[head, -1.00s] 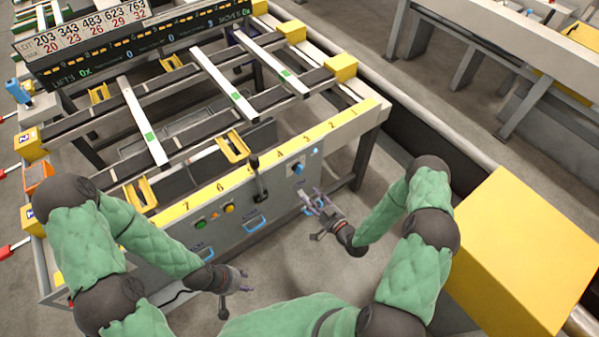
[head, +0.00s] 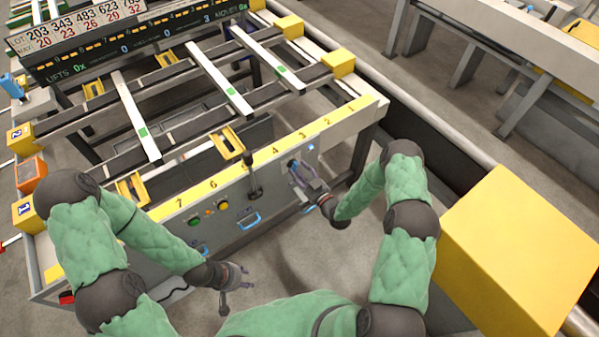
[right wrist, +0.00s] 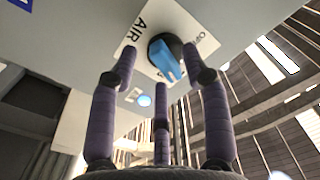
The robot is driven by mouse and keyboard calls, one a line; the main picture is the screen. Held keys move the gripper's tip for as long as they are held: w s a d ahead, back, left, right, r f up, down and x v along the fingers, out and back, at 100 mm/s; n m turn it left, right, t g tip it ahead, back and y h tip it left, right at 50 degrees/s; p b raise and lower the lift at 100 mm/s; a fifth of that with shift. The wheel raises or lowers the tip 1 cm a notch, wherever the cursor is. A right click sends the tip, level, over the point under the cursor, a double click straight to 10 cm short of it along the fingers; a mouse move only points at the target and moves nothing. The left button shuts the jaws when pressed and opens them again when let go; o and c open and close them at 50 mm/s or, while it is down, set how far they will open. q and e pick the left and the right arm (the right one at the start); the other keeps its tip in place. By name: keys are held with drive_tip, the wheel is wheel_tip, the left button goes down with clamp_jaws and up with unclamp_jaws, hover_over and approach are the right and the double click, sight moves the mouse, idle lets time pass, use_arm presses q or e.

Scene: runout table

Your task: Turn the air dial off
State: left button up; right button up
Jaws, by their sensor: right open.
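The air dial (right wrist: 165,56) is a blue handle on a dark round base, on a white plate marked AIR and OFF. In the right wrist view its handle lies aslant, with one end toward the lower right, not at the OFF mark. My right gripper (head: 297,169) is in front of the panel at the dial, which it mostly hides in the head view. Its purple fingers (right wrist: 160,75) are spread around the dial in the picture; I see no clear contact. My left gripper (head: 243,276) hangs open and empty before the panel's lower left.
A small blue light (right wrist: 145,100) is near the dial. A large yellow block (head: 515,265) stands right of my right arm.

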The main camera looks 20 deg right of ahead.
drive_tip(key=shift+w, duration=0.15)
drive_tip(key=shift+c, duration=0.3)
clamp_jaws()
